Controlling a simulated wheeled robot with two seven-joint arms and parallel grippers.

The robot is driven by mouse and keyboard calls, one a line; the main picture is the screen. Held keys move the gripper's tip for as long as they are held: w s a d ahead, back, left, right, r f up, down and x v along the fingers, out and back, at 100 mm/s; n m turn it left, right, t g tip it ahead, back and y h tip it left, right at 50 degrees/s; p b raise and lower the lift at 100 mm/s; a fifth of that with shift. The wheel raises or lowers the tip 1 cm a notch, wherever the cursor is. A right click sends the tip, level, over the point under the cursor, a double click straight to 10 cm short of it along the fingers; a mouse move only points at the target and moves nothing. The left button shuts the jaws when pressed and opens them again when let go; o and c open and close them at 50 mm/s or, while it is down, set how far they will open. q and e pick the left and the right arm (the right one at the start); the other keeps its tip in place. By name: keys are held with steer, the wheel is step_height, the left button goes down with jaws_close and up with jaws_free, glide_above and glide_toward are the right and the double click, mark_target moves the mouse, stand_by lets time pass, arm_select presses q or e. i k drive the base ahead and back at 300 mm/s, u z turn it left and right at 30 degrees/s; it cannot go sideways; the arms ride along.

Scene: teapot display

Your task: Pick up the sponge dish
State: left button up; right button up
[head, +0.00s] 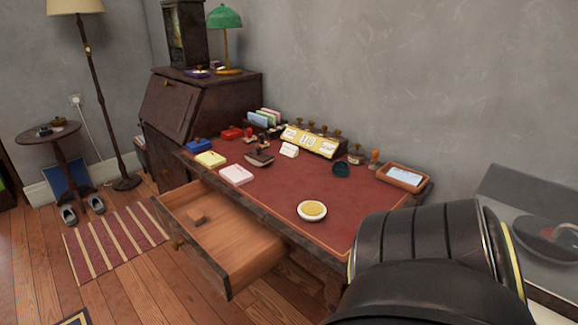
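The sponge dish (301,215) is a small round white dish with a yellow sponge filling it. It stands on the red desk top (275,208) near the front edge, right of the middle. Nothing touches it or covers it. A large black part of my own arm fills the lower right of the head view, to the right of the dish. Neither of my grippers shows in the view.
An open wooden drawer (245,254) juts out from the desk's front, left of the dish. Stamps, ink pads and a yellow calendar block (309,141) stand along the back. A wooden tray (403,176) is at the right. The desk around the dish is clear.

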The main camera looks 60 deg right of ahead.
mark_target(308, 211)
steer(key=i, duration=1)
steer(key=z, duration=3.1)
steer(key=i, duration=0.5)
steer(key=z, duration=0.05)
